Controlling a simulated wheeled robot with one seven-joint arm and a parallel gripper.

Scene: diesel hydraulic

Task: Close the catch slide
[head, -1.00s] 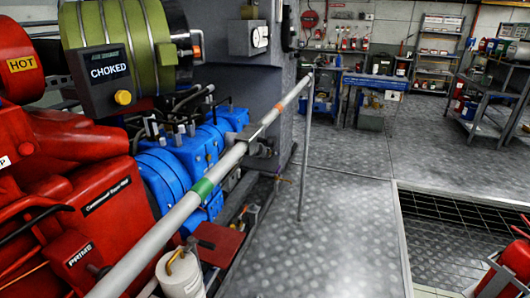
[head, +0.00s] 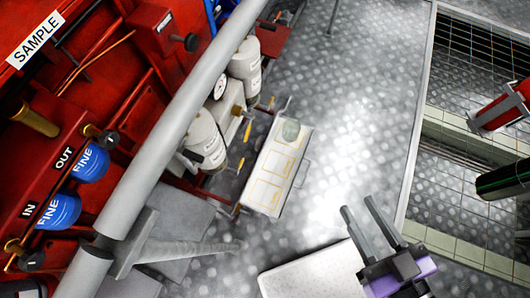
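My gripper (head: 358,204) is at the lower right, above the patterned metal floor. Its two dark fingers point up the picture and stand apart, with nothing visible between them. No part is clearly recognisable as the catch slide. A gap of bare floor shows between the tray and my gripper.
A thick grey rail (head: 180,110) crosses the left side, in front of the red machine with blue FINE caps (head: 90,162). A grated, tiled pit (head: 455,165) lies right. Patterned floor (head: 350,130) between is clear.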

